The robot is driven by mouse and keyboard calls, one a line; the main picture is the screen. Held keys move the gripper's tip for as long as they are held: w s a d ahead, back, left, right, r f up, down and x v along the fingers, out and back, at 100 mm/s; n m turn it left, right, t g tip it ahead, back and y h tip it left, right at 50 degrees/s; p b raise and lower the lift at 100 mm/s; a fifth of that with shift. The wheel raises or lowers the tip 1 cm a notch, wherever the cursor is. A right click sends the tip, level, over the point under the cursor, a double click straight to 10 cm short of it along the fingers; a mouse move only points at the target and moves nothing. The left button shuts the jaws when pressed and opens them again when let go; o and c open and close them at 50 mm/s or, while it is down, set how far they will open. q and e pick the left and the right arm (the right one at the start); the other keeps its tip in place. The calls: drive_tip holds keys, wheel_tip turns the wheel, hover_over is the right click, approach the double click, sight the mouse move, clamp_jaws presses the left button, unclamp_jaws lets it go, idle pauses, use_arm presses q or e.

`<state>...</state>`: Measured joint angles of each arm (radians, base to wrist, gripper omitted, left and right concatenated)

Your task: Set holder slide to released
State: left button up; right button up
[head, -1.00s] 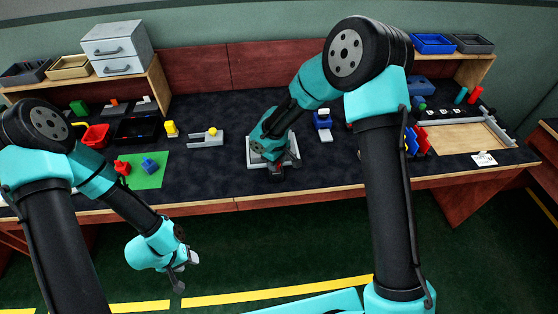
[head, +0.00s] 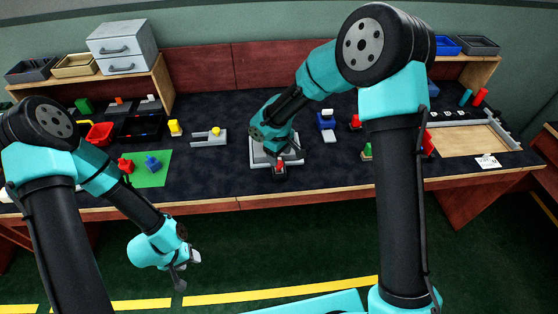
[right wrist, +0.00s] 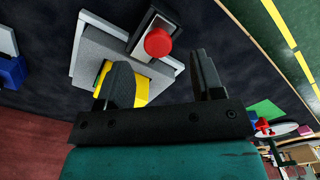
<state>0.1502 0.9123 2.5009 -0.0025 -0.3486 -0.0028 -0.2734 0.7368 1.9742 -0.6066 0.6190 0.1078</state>
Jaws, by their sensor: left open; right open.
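A grey square fixture (head: 257,158) sits at the middle of the bench's front part, and its grey plate (right wrist: 90,45) also shows in the right wrist view. A yellow part (right wrist: 140,92) lies on it, partly hidden by a finger. A red round knob (right wrist: 157,42) on a black and grey block stands at the fixture's edge; it shows in the head view (head: 280,165) too. My right gripper (right wrist: 163,78) is open and empty above the fixture, close to the yellow part; contact cannot be told. My left gripper (head: 184,268) is open and empty, in front of the bench. Which part is the holder slide is unclear.
A grey bracket with a yellow knob (head: 216,131) stands left of the fixture. A blue device (head: 326,120) stands to its right. A green mat (head: 150,180) with red and blue pieces lies further left.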

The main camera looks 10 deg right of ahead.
wheel_tip(320, 180, up, 13)
idle(0.3)
idle(0.4)
drive_tip(key=m+y, duration=0.2)
hover_over(279, 164)
drive_tip(key=s+d, duration=0.2)
drive_tip(key=s, duration=0.1)
wheel_tip(279, 164, down, 12)
drive_tip(key=r, duration=0.1)
drive_tip(key=s+d+f+m+y, duration=0.1)
drive_tip(key=s+d+f+m, duration=0.3)
drive_tip(key=s+f, duration=0.6)
drive_tip(key=s+d+f+m, duration=0.3)
drive_tip(key=s+d+f, duration=0.1)
drive_tip(key=s+f, duration=0.6)
drive_tip(key=shift+d+f+m+t+y, duration=0.15)
drive_tip(key=shift+f+m+t+y, duration=0.2)
drive_tip(key=shift+m+t+y, duration=0.05)
drive_tip(key=shift+s, duration=0.1)
